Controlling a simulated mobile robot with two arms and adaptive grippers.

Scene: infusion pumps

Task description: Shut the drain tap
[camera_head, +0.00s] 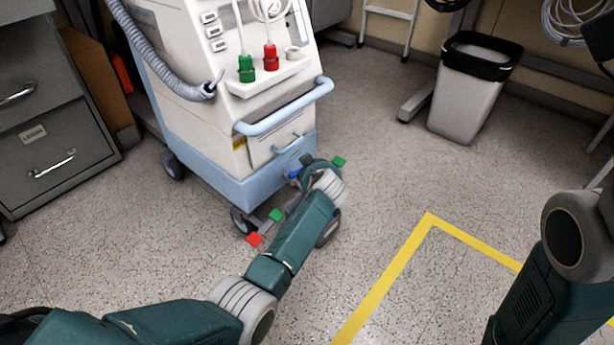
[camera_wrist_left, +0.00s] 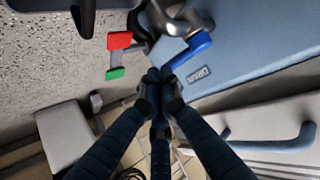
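The drain tap's blue lever (camera_wrist_left: 190,50) shows in the left wrist view next to a "DRAIN" label (camera_wrist_left: 199,74) on the machine's light blue base. The lever slants from upper right to lower left. A bit of blue also shows in the head view (camera_head: 294,174). My left gripper (camera_wrist_left: 160,77) has its fingertips drawn together at the lever's lower end; whether they touch it I cannot tell. Nothing shows held between them. In the head view my left wrist hides most of the tap. My right arm is at the right edge; its gripper is out of view.
The wheeled machine (camera_head: 190,95) has a blue front handle (camera_head: 285,108). A grey cabinet (camera_head: 45,110) stands left, a bin (camera_head: 467,100) back right. Floor with yellow tape is clear.

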